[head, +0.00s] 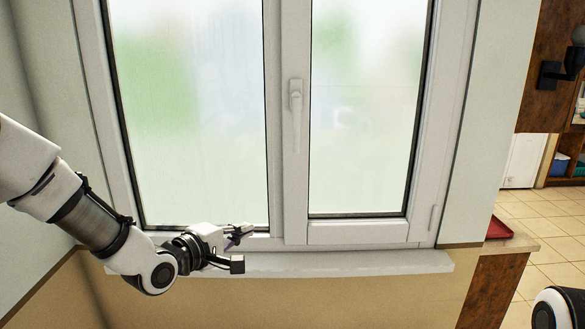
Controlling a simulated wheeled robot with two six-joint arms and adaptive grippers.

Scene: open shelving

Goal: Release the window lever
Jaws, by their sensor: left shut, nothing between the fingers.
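The white window lever (296,112) is on the middle upright of the closed two-pane window. Its handle hangs straight down from its mount. My left gripper (240,247) is in front of the lower left part of the window, by the sill. It is shut and empty. It is below and to the left of the lever, well apart from it. My right gripper is out of view.
The white window sill (350,261) runs under the window. A counter with a red tray (497,229) stands to the right of it. A black fixture (552,75) sticks out at the upper right. Tiled floor lies open beyond.

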